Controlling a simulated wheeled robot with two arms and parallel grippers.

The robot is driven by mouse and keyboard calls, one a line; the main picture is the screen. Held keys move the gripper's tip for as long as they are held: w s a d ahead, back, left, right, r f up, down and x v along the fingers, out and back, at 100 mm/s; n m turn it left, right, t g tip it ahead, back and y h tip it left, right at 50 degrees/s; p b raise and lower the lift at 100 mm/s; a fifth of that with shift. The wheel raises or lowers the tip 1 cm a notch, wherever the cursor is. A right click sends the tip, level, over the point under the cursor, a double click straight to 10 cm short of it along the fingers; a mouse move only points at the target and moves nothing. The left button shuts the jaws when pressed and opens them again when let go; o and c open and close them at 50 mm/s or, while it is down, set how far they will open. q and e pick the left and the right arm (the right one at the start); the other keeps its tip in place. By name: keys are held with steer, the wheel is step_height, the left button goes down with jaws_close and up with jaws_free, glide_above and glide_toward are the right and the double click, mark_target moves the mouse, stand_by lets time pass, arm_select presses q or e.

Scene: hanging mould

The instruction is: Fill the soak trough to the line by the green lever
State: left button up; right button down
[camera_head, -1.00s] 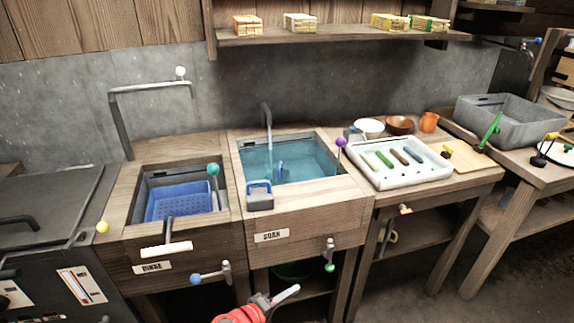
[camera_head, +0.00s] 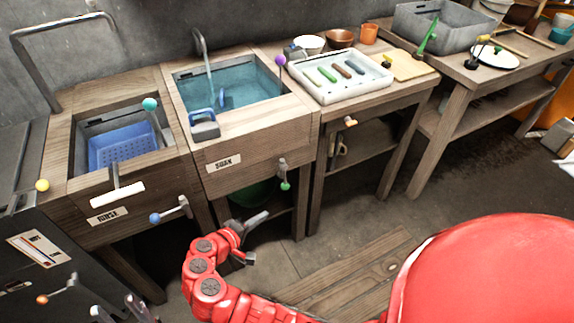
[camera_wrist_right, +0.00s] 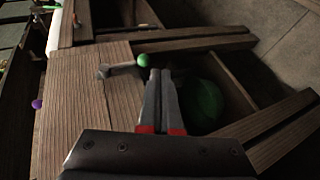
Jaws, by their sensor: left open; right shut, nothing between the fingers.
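The soak trough (camera_head: 262,109) holds blue-green water (camera_head: 240,85) below its rim; I cannot make out a fill line. A thin pale stream seems to fall from its tap (camera_head: 199,45). The green lever (camera_head: 285,186) hangs ball-down on the trough's front, right of the SOAK label; it also shows in the right wrist view (camera_wrist_right: 143,60). My right gripper (camera_head: 262,217) is shut and empty, below and left of the lever. In the wrist view its fingertips (camera_wrist_right: 160,74) appear just beside the green ball; contact is unclear. My left gripper (camera_head: 118,309) is open at the lower left, partly cut off.
The rinse basin (camera_head: 75,165) with a blue basket (camera_head: 122,147) and a blue-knobbed lever (camera_head: 170,213) is left of the trough. A purple knob (camera_head: 280,60) stands at the trough's right rim. A white tray (camera_head: 340,88) is further right. A green round thing (camera_wrist_right: 203,102) sits beneath.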

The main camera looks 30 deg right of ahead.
steer(key=s+d+f+m+g+y+b, duration=0.1)
steer(key=s+d+f+m+g+y, duration=0.2)
steer(key=f, duration=0.4)
steer(key=s+d+f+g+y+b, duration=0.1)
steer(key=d+f+y, duration=0.25)
steer(key=f, duration=0.25)
steer(key=s+d+f+m+g+y, duration=0.2)
steer(key=f+y, duration=0.2)
steer(key=f, duration=0.3)
steer(key=d+r+m+t+y+b, duration=0.1)
steer(key=d+r+t, duration=0.3)
steer(key=r, duration=0.4)
steer(key=w+d+r+m+t+y+b, duration=0.1)
steer(key=d+r+m+t+y, duration=0.2)
steer(key=r, duration=0.5)
steer(key=w+d+r+m+t+y+b, duration=0.1)
steer(key=d+r+m+t+y, duration=0.1)
steer(key=d+r+t+y, duration=0.2)
steer(key=d+r+t, duration=0.2)
steer(key=d+r, duration=0.1)
steer(key=shift+d+r+m+t, duration=0.4)
steer(key=shift+w, duration=0.15)
